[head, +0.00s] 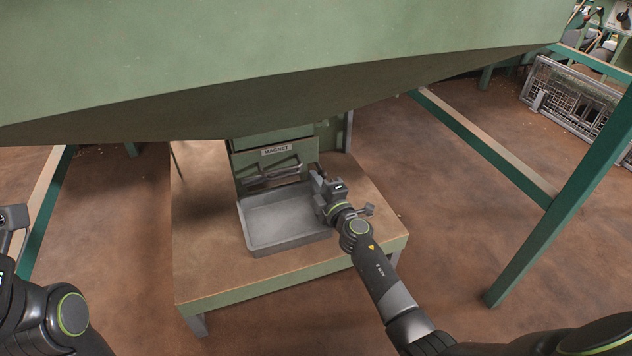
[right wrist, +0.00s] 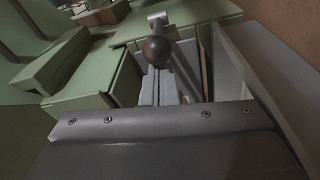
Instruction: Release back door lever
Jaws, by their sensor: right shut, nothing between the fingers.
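The back door lever shows in the right wrist view as a round brown knob (right wrist: 156,51) with a pale metal end behind it. My right gripper (head: 318,176) is shut and empty at the right side of the green magnet housing (head: 244,160). In the right wrist view the closed grey fingers (right wrist: 158,88) point at the knob, which lies just past their tips; I cannot tell whether they touch. In the head view I cannot make out the knob clearly beside the gripper. My left gripper (head: 14,218) is only partly in view at the left edge.
A grey tray (head: 250,235) sits on the low table (head: 205,270), below the drawer handle (head: 274,174) and left of my right gripper. The large green hopper (head: 270,60) hangs overhead. Green frame legs (head: 540,205) stand at the right, with open floor between.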

